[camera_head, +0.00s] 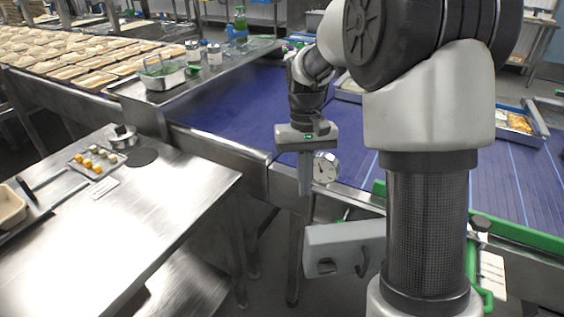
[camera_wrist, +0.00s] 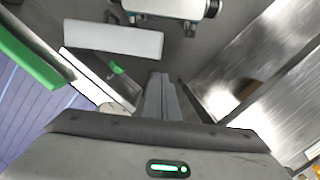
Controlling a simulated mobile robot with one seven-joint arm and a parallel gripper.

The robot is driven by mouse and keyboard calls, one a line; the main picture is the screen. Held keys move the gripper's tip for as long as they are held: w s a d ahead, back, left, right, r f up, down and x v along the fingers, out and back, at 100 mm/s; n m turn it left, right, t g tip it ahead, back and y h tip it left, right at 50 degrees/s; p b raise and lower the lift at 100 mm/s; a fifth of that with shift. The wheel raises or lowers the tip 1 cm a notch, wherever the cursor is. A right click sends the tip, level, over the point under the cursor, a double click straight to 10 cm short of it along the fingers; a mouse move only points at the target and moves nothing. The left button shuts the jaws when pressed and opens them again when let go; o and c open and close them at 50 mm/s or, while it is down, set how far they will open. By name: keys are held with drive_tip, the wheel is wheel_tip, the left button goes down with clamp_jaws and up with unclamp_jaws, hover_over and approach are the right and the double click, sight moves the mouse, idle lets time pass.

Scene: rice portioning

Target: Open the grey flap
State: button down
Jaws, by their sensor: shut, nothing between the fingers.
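A light grey flap-like panel (camera_head: 335,236) hangs below the conveyor's near side, left of my arm's column. It has a dark opening low on its left and a dark curved handle (camera_head: 363,262) at its right. In the wrist view the pale panel (camera_wrist: 112,38) lies beyond my fingers, to the upper left. My gripper (camera_head: 305,190) points down above and left of the panel, apart from it. In the wrist view its fingers (camera_wrist: 160,76) are together with nothing between them. Whether the panel is fully closed I cannot tell.
A round dial gauge (camera_head: 325,168) is close to the right of my fingers. The blue conveyor (camera_head: 235,120) runs behind, with a green rail (camera_head: 510,238) at right. A steel table (camera_head: 140,230) stands left, a floor gap between it and the panel.

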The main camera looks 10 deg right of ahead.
wheel_tip(320, 180, down, 16)
drive_tip(key=g+b, duration=0.1)
drive_tip(key=b, duration=0.2)
drive_tip(key=shift+s+d, duration=0.15)
drive_tip(key=shift+s, duration=0.2)
drive_tip(key=shift+s, duration=0.15)
